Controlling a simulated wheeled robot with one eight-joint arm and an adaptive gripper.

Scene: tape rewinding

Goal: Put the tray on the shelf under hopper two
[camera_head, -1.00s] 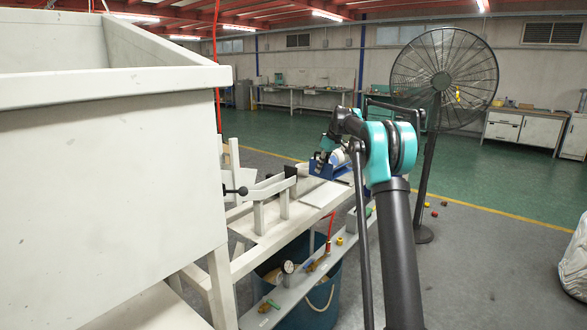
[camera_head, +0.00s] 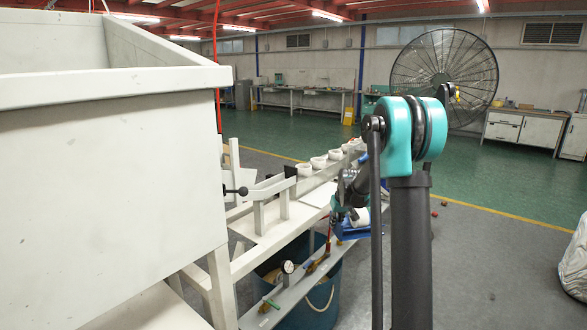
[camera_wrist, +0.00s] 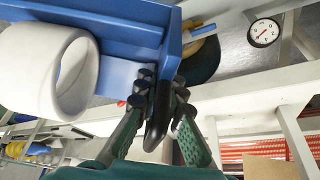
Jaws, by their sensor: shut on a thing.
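My gripper (camera_wrist: 157,110) is shut on a black handle (camera_wrist: 158,125) at the end of the blue tray (camera_wrist: 120,30). A white roll (camera_wrist: 72,80) sits in the tray. In the head view the tray (camera_head: 350,234) hangs off the right side of the white frame, near the long low shelf (camera_head: 285,300), with the roll (camera_head: 361,217) showing. My arm covers part of it there. A large white hopper (camera_head: 110,180) fills the left. I cannot tell which hopper is number two.
A pressure gauge (camera_head: 287,267) and brass valves (camera_head: 318,262) stand on the low shelf. Several white cups (camera_head: 319,162) line the upper rail. A blue bin (camera_head: 318,305) stands below. A fan (camera_head: 446,75) stands behind; the floor at right is mostly open.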

